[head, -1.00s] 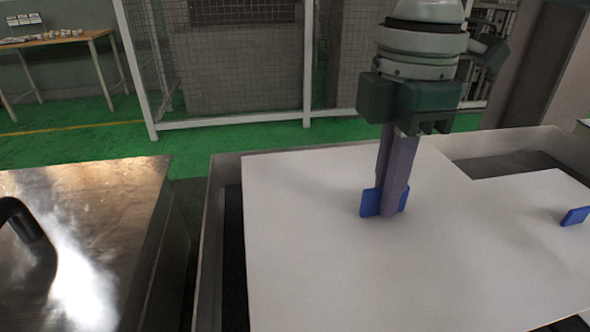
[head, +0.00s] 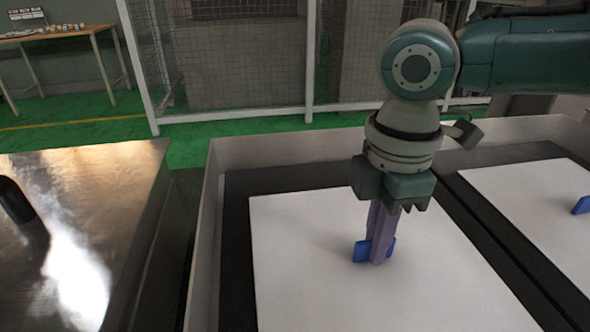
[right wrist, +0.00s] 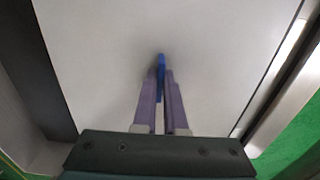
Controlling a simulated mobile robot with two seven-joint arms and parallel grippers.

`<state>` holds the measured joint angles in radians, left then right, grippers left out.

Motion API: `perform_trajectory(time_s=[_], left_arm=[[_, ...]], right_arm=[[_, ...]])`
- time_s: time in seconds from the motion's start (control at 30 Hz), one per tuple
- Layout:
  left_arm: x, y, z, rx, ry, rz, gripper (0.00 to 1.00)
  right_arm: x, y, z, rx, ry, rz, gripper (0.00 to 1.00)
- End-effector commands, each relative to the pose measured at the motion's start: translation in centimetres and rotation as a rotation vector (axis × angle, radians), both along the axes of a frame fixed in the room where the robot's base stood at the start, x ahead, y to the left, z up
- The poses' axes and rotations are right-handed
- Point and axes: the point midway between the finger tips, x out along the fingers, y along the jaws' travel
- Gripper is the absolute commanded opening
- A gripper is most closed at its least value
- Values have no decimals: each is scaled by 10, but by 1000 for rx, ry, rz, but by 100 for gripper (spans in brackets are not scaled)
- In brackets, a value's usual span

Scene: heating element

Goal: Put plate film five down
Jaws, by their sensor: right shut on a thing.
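A white plate film (head: 300,220) with an upright blue tab (head: 360,251) lies level inside a grey tray with a dark floor. My right gripper (head: 377,254) points down and is shut on the blue tab near the middle of the film. The right wrist view shows the tab (right wrist: 161,66) between the two purple fingers, with the white film (right wrist: 205,35) around it. I cannot tell whether the film touches the tray floor. My left gripper is not in view.
The tray's wall (head: 205,230) stands to the left of the film. A second white film (head: 530,195) with its own blue tab (head: 581,205) lies to the right, across a dark gap. A shiny metal table (head: 75,230) stands at the left.

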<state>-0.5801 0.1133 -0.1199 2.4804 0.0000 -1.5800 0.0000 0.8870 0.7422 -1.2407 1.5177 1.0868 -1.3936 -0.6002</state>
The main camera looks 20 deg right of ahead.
Motion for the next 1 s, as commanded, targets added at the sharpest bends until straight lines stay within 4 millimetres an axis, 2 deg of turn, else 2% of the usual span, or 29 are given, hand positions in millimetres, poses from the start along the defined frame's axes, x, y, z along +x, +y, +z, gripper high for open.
perform_trajectory(time_s=[0.07,0.1,0.33,0.57,0.67,0.77,1.0], left_arm=[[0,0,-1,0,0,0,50],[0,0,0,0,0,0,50],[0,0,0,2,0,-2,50],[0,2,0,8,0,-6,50],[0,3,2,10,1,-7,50],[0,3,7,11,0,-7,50],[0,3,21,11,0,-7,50]], right_arm=[[0,0,-3,0,1,0,0],[0,0,-2,0,0,0,14],[0,0,-2,0,0,0,39],[0,0,-1,0,0,0,39],[0,0,5,1,-1,0,39],[1,0,20,1,-2,-1,39],[1,0,76,1,-3,0,39]])
